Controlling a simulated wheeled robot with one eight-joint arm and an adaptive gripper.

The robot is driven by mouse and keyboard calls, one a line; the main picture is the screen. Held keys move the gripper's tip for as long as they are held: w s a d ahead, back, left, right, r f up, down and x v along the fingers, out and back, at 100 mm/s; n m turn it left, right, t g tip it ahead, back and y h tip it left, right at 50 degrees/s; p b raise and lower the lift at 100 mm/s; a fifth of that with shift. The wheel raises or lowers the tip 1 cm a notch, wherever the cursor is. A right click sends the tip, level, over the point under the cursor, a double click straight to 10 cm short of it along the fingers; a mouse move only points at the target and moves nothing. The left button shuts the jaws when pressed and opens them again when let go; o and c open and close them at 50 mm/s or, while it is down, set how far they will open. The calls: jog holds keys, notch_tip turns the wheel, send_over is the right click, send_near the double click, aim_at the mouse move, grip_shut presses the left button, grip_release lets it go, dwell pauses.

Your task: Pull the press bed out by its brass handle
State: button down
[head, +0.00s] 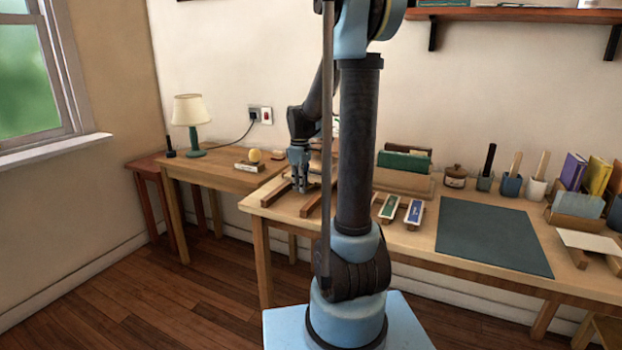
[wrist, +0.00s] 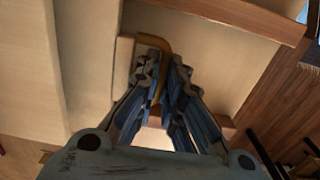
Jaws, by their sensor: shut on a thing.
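My gripper (head: 302,187) is low over the left end of the long workbench, between two wooden rails. In the wrist view its two dark ridged fingers (wrist: 163,65) are closed around the brass handle (wrist: 154,42). The handle's bent top shows above the fingers; the fingers cover much of its lower part. A pale board (wrist: 122,70) lies right beside the handle and looks like the edge of the press bed. In the head view my arm and gripper hide the handle and most of the press. I cannot tell how far out the bed stands.
Wooden rails (head: 273,192) flank the gripper. Green and blue boxes (head: 389,206) and a dark mat (head: 487,235) lie to the right. A side table holds a lamp (head: 190,115) at left. The bench's left end drops to open floor (head: 170,300).

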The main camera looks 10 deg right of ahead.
jog(key=shift+s+a, duration=1.4)
jog(key=shift+s, duration=0.5)
jog(key=shift+s+a, duration=1.4)
jog(key=shift+s, duration=0.5)
jog(key=shift+s+a, duration=1.4)
jog(key=shift+s, duration=0.5)
jog(key=c, duration=1.9)
grip_release()
jog(key=shift+r, duration=0.1)
jog(key=shift+r, duration=3.95)
jog(key=shift+s+d, duration=0.1)
jog(key=s+d+f+m, duration=0.3)
jog(key=s+d+f, duration=0.1)
jog(key=s, duration=0.2)
jog(key=s+d+f+m+t, duration=0.1)
jog(key=s+d+f+m, duration=0.3)
jog(key=s, duration=0.2)
jog(key=s+d+f+m+t, duration=0.1)
jog(key=s+d+f+m, duration=0.2)
jog(key=s+d, duration=0.1)
jog(key=shift+s+f+m, duration=0.15)
jog(key=shift+s+f, duration=0.05)
jog(key=shift+s, duration=0.25)
jog(key=shift+s+f+m, duration=0.15)
jog(key=shift+s+f, duration=0.05)
jog(key=shift+s, duration=0.25)
